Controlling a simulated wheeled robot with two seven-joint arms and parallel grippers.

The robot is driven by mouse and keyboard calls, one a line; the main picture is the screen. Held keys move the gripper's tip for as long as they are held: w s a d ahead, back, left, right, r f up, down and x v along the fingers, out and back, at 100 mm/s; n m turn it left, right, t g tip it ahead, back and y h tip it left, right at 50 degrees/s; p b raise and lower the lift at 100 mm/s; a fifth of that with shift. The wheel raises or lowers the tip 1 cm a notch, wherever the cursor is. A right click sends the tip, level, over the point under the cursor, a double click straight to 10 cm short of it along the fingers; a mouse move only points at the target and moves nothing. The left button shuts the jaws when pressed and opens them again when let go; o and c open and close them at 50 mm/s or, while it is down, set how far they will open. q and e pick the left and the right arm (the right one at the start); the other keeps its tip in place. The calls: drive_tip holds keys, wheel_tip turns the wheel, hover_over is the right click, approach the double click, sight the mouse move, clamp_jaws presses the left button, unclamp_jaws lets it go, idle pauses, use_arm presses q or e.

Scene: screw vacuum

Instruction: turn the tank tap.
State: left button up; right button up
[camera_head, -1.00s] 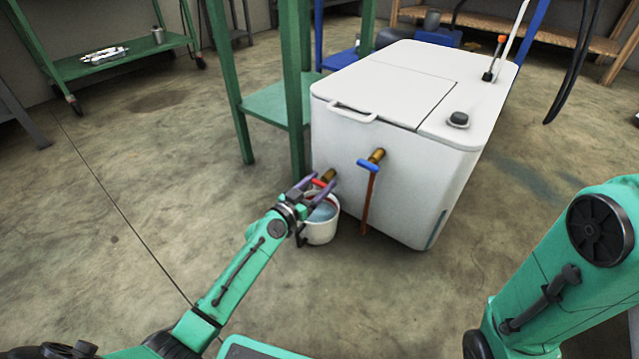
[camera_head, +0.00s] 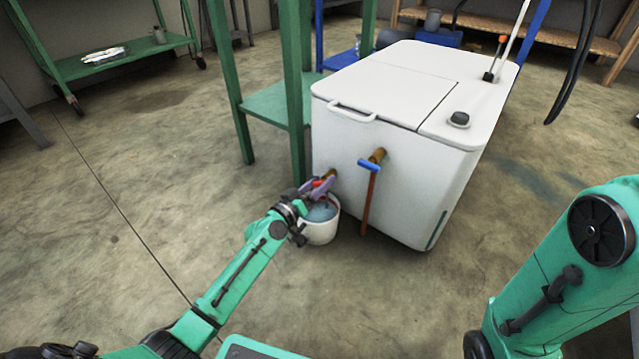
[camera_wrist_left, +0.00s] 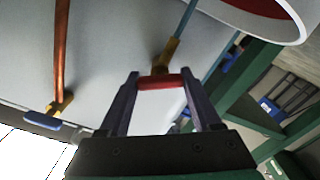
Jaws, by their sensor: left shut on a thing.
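The white tank (camera_head: 330,145) has two brass taps low on its front side. The left tap has a red handle (camera_head: 323,182), and the right tap has a blue handle (camera_head: 368,165). My left gripper (camera_head: 325,184) is at the red handle, above a white bucket (camera_head: 320,230) with bluish contents. In the left wrist view, my left gripper (camera_wrist_left: 160,82) is shut on the red handle (camera_wrist_left: 162,82), with the brass tap (camera_wrist_left: 165,55) just beyond it. A thin bluish line (camera_wrist_left: 185,20) runs from that tap's spout. My right gripper is out of view.
A copper-coloured line (camera_head: 370,205) runs down from the blue-handled tap to the floor. A green table (camera_head: 262,103) stands left of the tank. My right arm is at the right edge.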

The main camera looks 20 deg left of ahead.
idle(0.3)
use_arm(q)
drive_tip(key=o, duration=1.4)
drive_tip(key=shift+s, duration=0.1)
drive_tip(key=shift+s+a, duration=0.2)
drive_tip(key=shift+s, duration=0.1)
drive_tip(key=p+v, duration=0.1)
drive_tip(key=v, duration=1.2)
drive_tip(key=shift+s, duration=0.4)
